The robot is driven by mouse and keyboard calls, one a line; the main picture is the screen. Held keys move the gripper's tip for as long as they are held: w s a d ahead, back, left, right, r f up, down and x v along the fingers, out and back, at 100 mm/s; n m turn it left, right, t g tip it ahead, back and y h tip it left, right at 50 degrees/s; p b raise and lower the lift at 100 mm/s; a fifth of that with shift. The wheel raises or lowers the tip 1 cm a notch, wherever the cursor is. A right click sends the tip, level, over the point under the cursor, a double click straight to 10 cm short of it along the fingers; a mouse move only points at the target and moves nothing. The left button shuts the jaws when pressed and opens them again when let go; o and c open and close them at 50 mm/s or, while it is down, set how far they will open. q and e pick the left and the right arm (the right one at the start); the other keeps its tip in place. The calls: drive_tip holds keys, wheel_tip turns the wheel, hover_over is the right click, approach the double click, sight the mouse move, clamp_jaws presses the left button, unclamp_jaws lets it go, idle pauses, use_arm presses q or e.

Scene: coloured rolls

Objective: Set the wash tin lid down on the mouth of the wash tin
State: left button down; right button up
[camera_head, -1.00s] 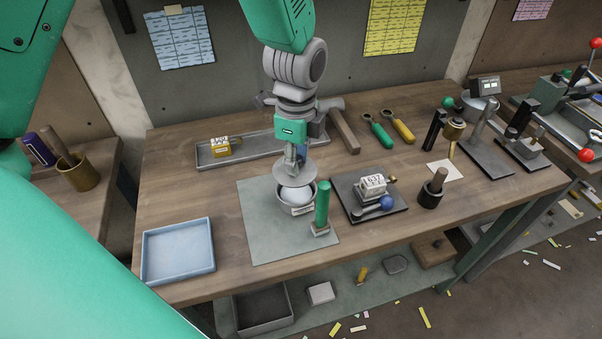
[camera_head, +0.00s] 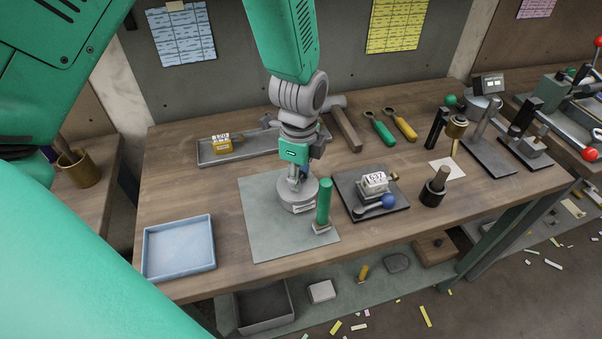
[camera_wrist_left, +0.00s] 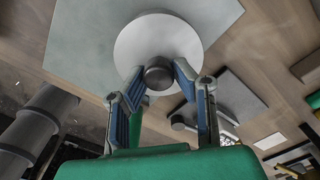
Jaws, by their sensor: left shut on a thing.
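The wash tin (camera_head: 299,208) stands on the grey-green mat, its pale label partly showing. The wash tin lid (camera_head: 284,191) lies over its mouth, looking level and with no clear gap; the tin's inside is hidden. My left gripper (camera_head: 296,176) points down above the lid, shut on its knob. In the left wrist view the lid (camera_wrist_left: 150,38) is a pale disc, and my left gripper's fingers (camera_wrist_left: 159,80) are on either side of its dark round knob (camera_wrist_left: 158,68). My right gripper is not in view.
A green upright handle (camera_head: 323,202) stands close to the tin's right side. The mat (camera_head: 262,235) is bare in front. A blue tray (camera_head: 178,248) is at the left, a dark plate (camera_head: 350,192) with a numbered block at the right. A hammer (camera_head: 345,125) lies behind.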

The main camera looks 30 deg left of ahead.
use_arm(q)
drive_tip(key=shift+s+f, duration=0.1)
drive_tip(key=shift+f, duration=0.1)
drive_tip(key=c, duration=1.3)
unclamp_jaws()
drive_tip(key=shift+d, duration=0.1)
drive_tip(key=shift+w+f, duration=0.1)
drive_tip(key=shift+w, duration=0.1)
drive_tip(key=shift+r, duration=0.45)
wheel_tip(320, 180, up, 12)
drive_tip(key=shift+r+p, duration=0.25)
drive_tip(key=shift+p, duration=0.1)
